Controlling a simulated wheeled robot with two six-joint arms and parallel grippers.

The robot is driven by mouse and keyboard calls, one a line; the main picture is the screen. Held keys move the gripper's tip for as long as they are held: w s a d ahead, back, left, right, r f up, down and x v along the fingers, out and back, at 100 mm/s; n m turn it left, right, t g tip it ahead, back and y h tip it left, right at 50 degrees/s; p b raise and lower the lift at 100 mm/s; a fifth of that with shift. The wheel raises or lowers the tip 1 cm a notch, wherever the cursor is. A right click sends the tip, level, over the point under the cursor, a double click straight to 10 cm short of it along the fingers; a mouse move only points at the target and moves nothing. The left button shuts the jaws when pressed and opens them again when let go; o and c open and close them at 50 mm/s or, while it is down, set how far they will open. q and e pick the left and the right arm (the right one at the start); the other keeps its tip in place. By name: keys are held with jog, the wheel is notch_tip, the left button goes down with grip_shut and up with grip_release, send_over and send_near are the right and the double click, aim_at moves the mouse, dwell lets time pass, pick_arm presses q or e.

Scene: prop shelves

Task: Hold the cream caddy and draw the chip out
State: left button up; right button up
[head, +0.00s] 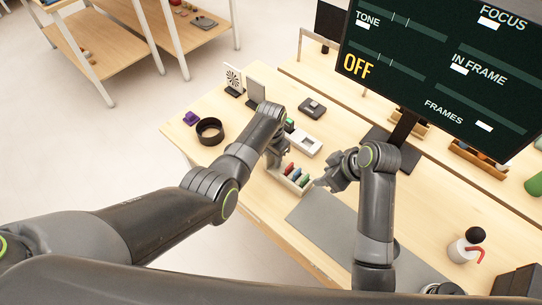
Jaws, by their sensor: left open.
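The cream caddy (283,183) stands on the table between my two grippers in the head view. Several coloured chips stand upright in it, among them a red chip (290,168), a blue chip (297,174) and a green chip (304,181). My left gripper (279,158) is open just behind the caddy's left end; its arm hides part of the area. My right gripper (322,183) is at the caddy's right end, close to it. Its fingers are too small to tell whether they are open or touching the caddy.
A grey mat (325,222) lies in front. A white device (305,143) and a dark box (312,108) are behind the caddy. A black ring (209,131) and purple piece (191,118) are left. A large monitor (435,70) reading OFF stands at the back right.

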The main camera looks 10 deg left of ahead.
pick_arm(q)
jog(key=shift+f, duration=0.15)
jog(key=shift+c, duration=1.2)
jog(key=shift+c, duration=0.3)
grip_shut()
dwell(0.5)
